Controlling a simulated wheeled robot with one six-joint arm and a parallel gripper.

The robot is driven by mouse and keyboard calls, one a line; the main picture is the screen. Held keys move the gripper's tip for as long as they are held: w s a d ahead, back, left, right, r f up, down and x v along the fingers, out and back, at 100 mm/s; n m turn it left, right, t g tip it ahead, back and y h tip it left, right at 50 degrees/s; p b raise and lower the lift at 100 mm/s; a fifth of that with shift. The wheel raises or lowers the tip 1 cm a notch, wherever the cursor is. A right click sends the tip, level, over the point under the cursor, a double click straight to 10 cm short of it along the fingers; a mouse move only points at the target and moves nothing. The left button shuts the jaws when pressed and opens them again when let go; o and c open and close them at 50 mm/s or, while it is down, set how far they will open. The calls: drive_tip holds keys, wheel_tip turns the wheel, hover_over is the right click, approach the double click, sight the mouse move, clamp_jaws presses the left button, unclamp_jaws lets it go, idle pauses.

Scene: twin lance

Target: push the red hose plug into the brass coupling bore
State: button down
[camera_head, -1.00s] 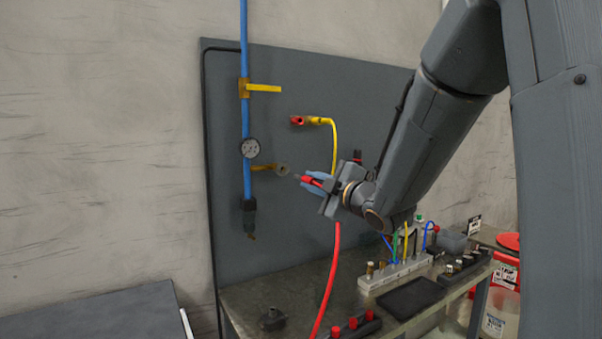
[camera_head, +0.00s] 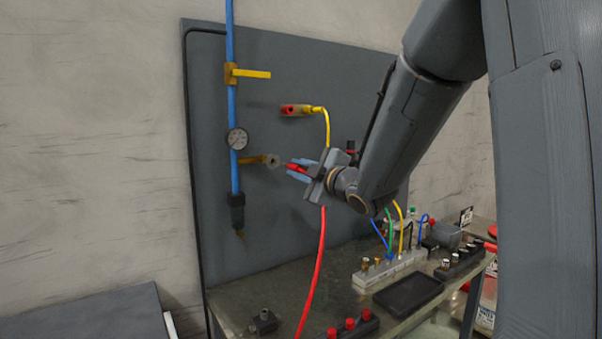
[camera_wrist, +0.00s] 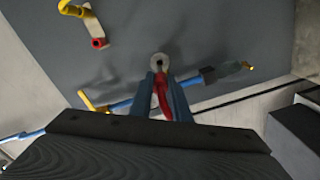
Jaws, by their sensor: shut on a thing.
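The red hose plug (camera_head: 294,167) is between the blue fingers of my gripper (camera_head: 299,171), which is shut on it. It also shows in the wrist view (camera_wrist: 163,97), with its front end toward the bore. The brass coupling (camera_head: 256,159) sticks out from the blue pipe and ends in a round grey face (camera_head: 273,160) with a dark bore. In the wrist view the coupling face (camera_wrist: 159,60) lies just beyond the fingertips. In the head view a small gap shows between plug tip and face. The red hose (camera_head: 318,255) hangs down from my gripper.
A gauge (camera_head: 237,139) and a yellow-handled valve (camera_head: 250,73) sit on the blue pipe (camera_head: 231,100). A yellow hose (camera_head: 327,125) runs from a red-ended fitting (camera_head: 290,110) above my gripper. The bench (camera_head: 235,298) below holds a connector block (camera_head: 390,270) and a black tray (camera_head: 408,293).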

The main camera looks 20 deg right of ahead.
sight(281, 163)
drive_tip(key=shift+b+x, duration=0.65)
drive_tip(key=shift+x, duration=1.55)
drive_tip(key=shift+b+x, duration=1.2)
drive_tip(key=shift+x, duration=1.1)
idle(2.9)
drive_tip(key=c, duration=1.4)
unclamp_jaws()
